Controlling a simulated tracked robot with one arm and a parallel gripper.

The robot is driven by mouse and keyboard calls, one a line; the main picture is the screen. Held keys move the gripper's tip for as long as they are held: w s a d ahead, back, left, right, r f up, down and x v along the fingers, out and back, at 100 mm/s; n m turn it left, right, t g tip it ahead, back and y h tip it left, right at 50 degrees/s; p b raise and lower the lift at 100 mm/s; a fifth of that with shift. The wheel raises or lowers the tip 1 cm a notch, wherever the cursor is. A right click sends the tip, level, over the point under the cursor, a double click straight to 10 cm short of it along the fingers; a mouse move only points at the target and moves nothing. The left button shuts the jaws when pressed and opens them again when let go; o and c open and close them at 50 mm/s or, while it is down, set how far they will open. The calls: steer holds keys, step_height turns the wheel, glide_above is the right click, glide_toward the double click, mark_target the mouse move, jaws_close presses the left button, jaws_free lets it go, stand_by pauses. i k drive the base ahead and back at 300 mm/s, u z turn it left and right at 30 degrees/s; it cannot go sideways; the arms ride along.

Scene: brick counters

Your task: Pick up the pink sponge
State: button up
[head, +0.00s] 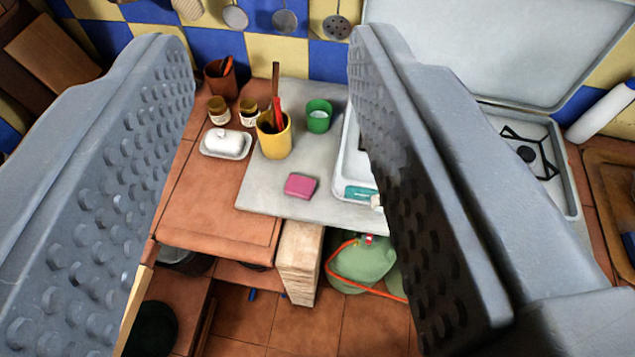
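The pink sponge (301,186) lies flat on the grey countertop slab (262,195), near its front edge. My gripper (262,75) is wide open, with one grey studded finger on each side of the picture. The sponge shows in the gap between the fingers, well beyond them and apart from them. Nothing is held. The right finger hides part of the white sink and the counter on that side.
A yellow cup (274,142) with utensils, a green cup (318,116) and a white butter dish (226,144) stand behind the sponge. A teal item (360,193) lies to its right. A stove (525,150) stands at right.

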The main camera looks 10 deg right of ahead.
mark_target(299, 187)
steer(key=z, duration=2.3)
steer(key=k, duration=0.8)
steer(key=u, duration=1.85)
steer(key=i, duration=0.95)
steer(key=z, duration=0.05)
